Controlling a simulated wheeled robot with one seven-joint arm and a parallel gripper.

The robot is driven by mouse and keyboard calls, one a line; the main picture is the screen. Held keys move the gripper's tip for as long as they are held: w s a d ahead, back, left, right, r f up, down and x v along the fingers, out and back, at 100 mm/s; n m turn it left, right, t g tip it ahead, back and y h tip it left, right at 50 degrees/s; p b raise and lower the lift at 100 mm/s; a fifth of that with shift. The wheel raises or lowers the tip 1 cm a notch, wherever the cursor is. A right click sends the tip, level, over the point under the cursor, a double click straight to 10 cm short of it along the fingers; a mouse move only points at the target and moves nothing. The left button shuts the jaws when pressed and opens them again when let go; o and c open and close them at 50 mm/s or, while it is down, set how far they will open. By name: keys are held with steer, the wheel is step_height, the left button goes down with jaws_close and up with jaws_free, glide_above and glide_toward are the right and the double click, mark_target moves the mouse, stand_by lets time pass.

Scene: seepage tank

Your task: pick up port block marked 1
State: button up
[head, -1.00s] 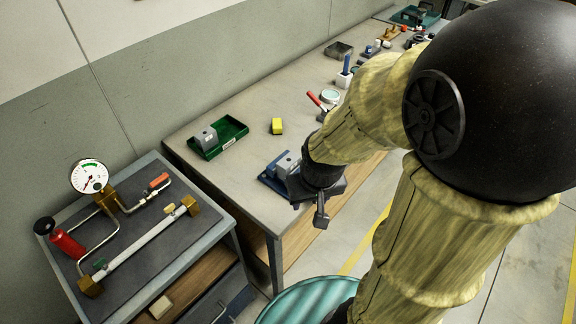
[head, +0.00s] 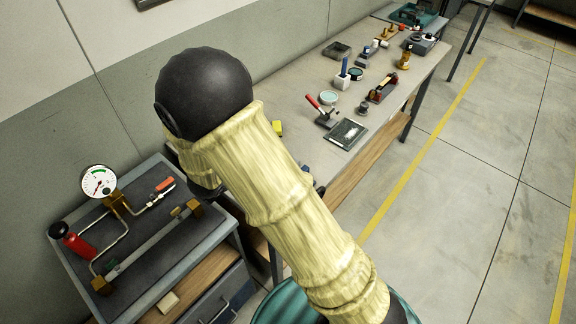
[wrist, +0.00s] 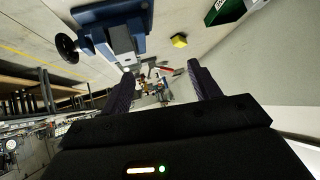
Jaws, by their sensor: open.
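No block with a readable 1 shows. In the wrist view a blue vise-like fixture (wrist: 135,20) with a grey part in it is at the upper left; I cannot tell whether that part is a port block. A green tray (wrist: 226,10) is cut off at the upper right, and its contents hardly show. My gripper (wrist: 160,70) is open and empty, its two dark fingers apart, with the fixture and tray beyond them. In the head view my arm hides the tray, most of the fixture and the gripper.
A yellow block (wrist: 179,40) lies on the bench between fixture and tray. In the head view a cart (head: 215,238) with a gauge (head: 98,182) and pipes stands at left. A red-handled tool (head: 322,112), a dark plate (head: 346,134) and small parts occupy the bench farther back.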

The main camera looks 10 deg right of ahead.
steer(key=s+h, duration=0.1)
steer(key=s+m+h, duration=0.1)
steer(key=s, duration=0.1)
steer(key=s+m+g+h+p, duration=0.1)
steer(key=h, duration=0.1)
steer(key=shift+s+a+f, duration=0.35)
steer(key=p+x, duration=0.3)
steer(key=x, duration=0.9)
steer(key=shift+d, duration=0.25)
steer(key=shift+r, duration=0.1)
